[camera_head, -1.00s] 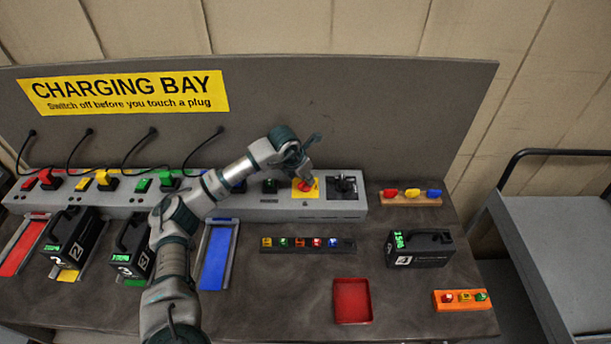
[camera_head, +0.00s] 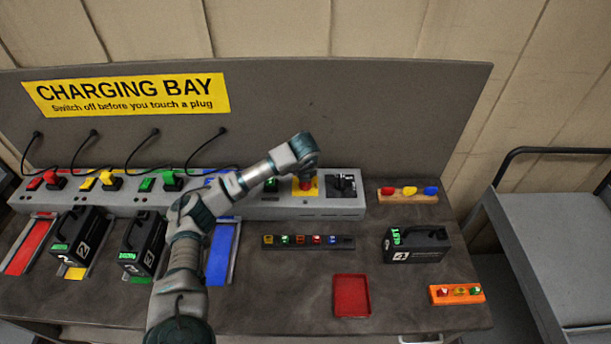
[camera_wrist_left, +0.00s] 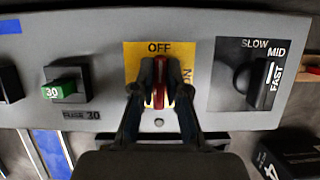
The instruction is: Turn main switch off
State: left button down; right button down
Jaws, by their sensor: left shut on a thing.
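The main switch is a red handle (camera_wrist_left: 159,82) on a yellow plate (camera_wrist_left: 134,60) marked OFF at the top and ON at the right. In the left wrist view the handle stands upright, in line with the OFF mark. My left gripper (camera_wrist_left: 160,98) is shut on the handle, one finger on each side. In the head view the wrist hides most of the gripper, and only a bit of the red handle (camera_head: 305,184) and the yellow plate (camera_head: 314,190) shows below it. My right gripper is in neither view.
A black SLOW/MID/FAST selector (camera_wrist_left: 258,80) is right of the plate, and a green rocker (camera_wrist_left: 62,90) is left. Batteries (camera_head: 77,236) and a blue bay (camera_head: 222,250) lie in front. A red tray (camera_head: 351,296) and another battery (camera_head: 416,245) stand at the right.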

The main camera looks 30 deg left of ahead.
pick_arm(q)
jog(key=shift+w+a+r+n, duration=0.1)
jog(key=shift+w+r+n, duration=0.1)
jog(key=shift+n, duration=0.1)
jog(key=c, duration=1.2)
grip_release()
jog(key=shift+f, duration=0.15)
jog(key=shift+s, duration=0.1)
jog(key=v, duration=1.1)
jog(key=shift+r, duration=0.35)
